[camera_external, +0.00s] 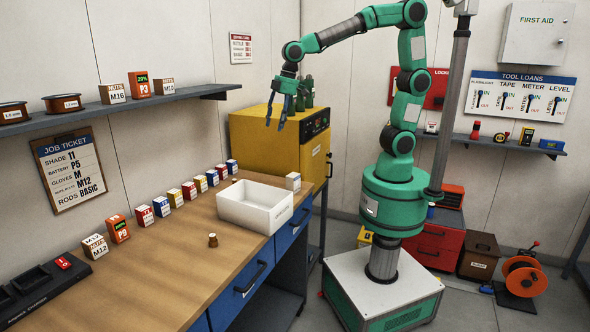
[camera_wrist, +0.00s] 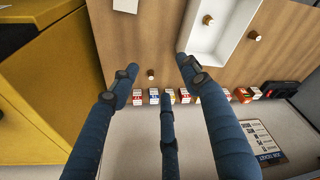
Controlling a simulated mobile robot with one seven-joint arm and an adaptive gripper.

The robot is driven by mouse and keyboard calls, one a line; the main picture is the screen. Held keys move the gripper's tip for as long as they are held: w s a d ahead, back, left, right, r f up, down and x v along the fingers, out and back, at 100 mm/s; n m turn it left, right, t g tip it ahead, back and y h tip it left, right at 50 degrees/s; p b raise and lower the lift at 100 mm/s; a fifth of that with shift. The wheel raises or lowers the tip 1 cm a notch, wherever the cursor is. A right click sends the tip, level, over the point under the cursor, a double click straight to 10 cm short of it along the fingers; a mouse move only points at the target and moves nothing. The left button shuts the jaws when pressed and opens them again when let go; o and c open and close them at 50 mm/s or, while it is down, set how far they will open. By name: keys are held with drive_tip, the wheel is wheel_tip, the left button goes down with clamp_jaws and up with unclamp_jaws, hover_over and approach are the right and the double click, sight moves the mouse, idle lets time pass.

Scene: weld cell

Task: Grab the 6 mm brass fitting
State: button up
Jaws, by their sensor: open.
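A small brass fitting (camera_external: 212,240) stands on the wooden bench, in front of the white tray (camera_external: 243,213). In the wrist view a brass fitting (camera_wrist: 255,36) stands beside the tray, another (camera_wrist: 208,20) is inside it, and a third (camera_wrist: 151,74) stands on the bench near the row of small boxes. No size can be read on any of them, so I cannot tell which is 6 mm. My gripper (camera_external: 276,122) is open and empty, high above the bench's far end by the yellow cabinet. Its dark blue fingers (camera_wrist: 158,74) are spread in the wrist view.
A row of small coloured boxes (camera_external: 189,190) lines the bench's wall side. A shelf (camera_external: 110,107) runs above the bench. The bench front around the nearest fitting is clear.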

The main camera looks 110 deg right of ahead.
drive_tip(key=w+d+f+g+p, duration=0.2)
drive_tip(key=w+d+f+p, duration=0.35)
drive_tip(key=w, duration=0.55)
drive_tip(key=p, duration=0.2)
hover_over(234, 180)
wheel_tip(234, 180, down, 11)
drive_tip(key=shift+s+d+r+g, duration=0.1)
drive_tip(key=shift+s+d+g, duration=0.2)
drive_tip(key=shift+d+g, duration=0.1)
drive_tip(key=shift+f+b, duration=0.6)
drive_tip(key=shift+f, duration=3.7)
drive_tip(key=shift+f, duration=0.1)
drive_tip(key=shift+w+a+f+b, duration=0.1)
drive_tip(key=shift+f+b, duration=0.1)
drive_tip(key=shift+f, duration=1.05)
drive_tip(key=shift+w+a+f+b, duration=0.1)
drive_tip(key=shift+f+b, duration=0.05)
drive_tip(key=shift+f, duration=1.1)
